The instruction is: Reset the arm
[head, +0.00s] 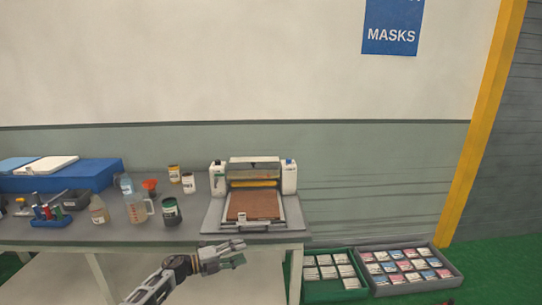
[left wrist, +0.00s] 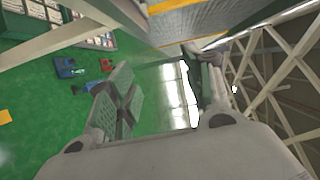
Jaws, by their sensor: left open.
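My left gripper (head: 232,257) is in front of the table's front edge in the head view, low and to the right of the middle of the bench. It is open and empty. In the left wrist view its two fingers (left wrist: 160,90) stand wide apart with green floor and a bright patch between them. No object is between the fingers. My right gripper shows in neither view.
A grey table (head: 110,234) carries a press-like machine (head: 254,200), several bottles and jars, and a blue case (head: 75,176). A green crate (head: 333,292) and a grey crate (head: 441,282) of packets stand on the floor at right. Green floor is free beyond them.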

